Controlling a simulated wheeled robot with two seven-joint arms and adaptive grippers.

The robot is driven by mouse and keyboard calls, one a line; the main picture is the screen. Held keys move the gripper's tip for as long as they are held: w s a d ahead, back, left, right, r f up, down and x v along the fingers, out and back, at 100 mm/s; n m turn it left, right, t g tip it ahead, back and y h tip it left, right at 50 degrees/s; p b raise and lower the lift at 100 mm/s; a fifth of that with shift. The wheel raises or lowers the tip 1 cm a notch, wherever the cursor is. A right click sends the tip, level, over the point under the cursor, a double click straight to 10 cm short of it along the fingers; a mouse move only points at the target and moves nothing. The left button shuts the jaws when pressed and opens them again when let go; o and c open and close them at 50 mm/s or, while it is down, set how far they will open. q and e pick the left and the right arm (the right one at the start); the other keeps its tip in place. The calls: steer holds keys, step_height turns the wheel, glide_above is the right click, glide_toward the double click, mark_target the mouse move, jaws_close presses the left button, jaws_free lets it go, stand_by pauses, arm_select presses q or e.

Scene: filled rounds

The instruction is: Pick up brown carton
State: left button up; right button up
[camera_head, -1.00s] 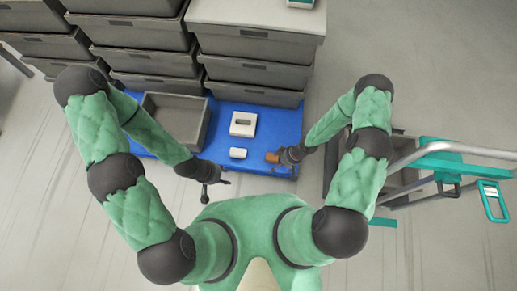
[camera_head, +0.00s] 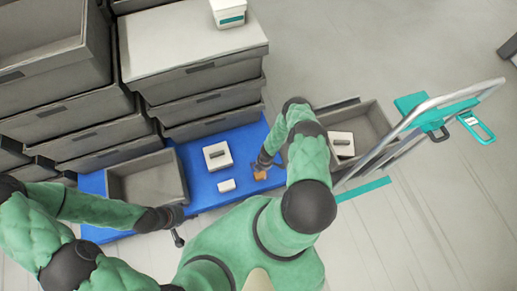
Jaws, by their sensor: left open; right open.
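The brown carton (camera_head: 260,175) is a small orange-brown box on the blue table surface (camera_head: 243,146), near its right end. My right gripper (camera_head: 262,167) is open right at the carton, with its fingers close around or beside it; the small picture does not show whether they touch. My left gripper (camera_head: 180,236) is open and empty, off the table's front edge, below the grey bin.
An empty grey bin (camera_head: 147,180) stands on the table's left. A white box (camera_head: 217,156) and a smaller white box (camera_head: 226,185) lie mid-table. Stacked grey crates (camera_head: 205,107) line the back. A cart (camera_head: 425,110) with a grey crate (camera_head: 370,127) holding a white box stands right.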

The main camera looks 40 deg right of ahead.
mark_target(260, 173)
step_height(260, 173, down, 2)
steer(key=shift+a+f+b, duration=0.15)
steer(key=shift+f+b, duration=0.1)
steer(key=shift+b, duration=0.35)
steer(key=f+b, duration=0.2)
steer(key=w+f+b, duration=0.1)
steer(key=b, duration=0.1)
steer(key=shift+a+f, duration=0.1)
steer(key=shift+f, duration=0.3)
steer(key=shift+a+f+b, duration=0.1)
steer(key=shift+f+b, duration=0.4)
steer(key=shift+f, duration=0.2)
steer(key=c, duration=1.4)
